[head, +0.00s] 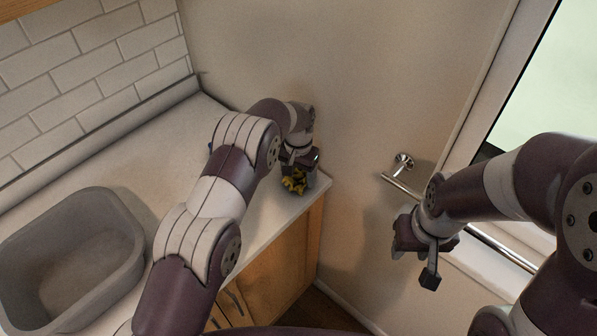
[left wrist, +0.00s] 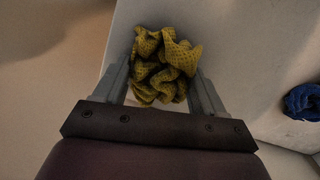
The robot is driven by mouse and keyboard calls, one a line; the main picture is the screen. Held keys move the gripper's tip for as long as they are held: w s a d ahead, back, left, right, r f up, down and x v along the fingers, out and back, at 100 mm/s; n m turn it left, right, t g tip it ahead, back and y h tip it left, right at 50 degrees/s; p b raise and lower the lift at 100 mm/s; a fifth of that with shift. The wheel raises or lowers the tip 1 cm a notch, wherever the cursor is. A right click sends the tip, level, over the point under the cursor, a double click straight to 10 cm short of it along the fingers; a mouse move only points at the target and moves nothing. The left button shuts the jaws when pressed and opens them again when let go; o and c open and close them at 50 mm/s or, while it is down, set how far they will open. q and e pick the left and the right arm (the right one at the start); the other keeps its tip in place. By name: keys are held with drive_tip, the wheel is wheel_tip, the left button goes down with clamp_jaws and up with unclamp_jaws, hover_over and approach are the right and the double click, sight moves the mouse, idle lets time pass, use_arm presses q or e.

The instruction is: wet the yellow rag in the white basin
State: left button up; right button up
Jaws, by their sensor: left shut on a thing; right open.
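The yellow rag (head: 294,182) is crumpled at the right end of the counter. My left gripper (head: 297,170) is shut on it. In the left wrist view the dotted yellow rag (left wrist: 165,66) is bunched between the two fingers. I cannot tell whether the rag touches the counter. A basin (head: 130,232), grey in this light rather than clearly white, stands at the left front of the counter, well away from the rag. The part of its inside that I see shows no objects. My right gripper (head: 415,258) is open and empty, off the counter at the right.
A blue cloth-like thing (left wrist: 303,102) lies on the counter in the left wrist view; my left arm mostly hides it in the head view. A metal rail (head: 503,249) runs along the wall near my right gripper. The counter (head: 165,130) behind my left arm is clear.

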sight(299, 173)
use_arm(q)
drive_tip(key=o, duration=0.4)
drive_tip(key=shift+c, duration=0.2)
drive_tip(key=shift+r, duration=0.35)
drive_tip(key=c, duration=0.4)
wheel_tip(299, 173, up, 7)
drive_tip(key=p, duration=0.5)
drive_tip(key=shift+r, duration=0.1)
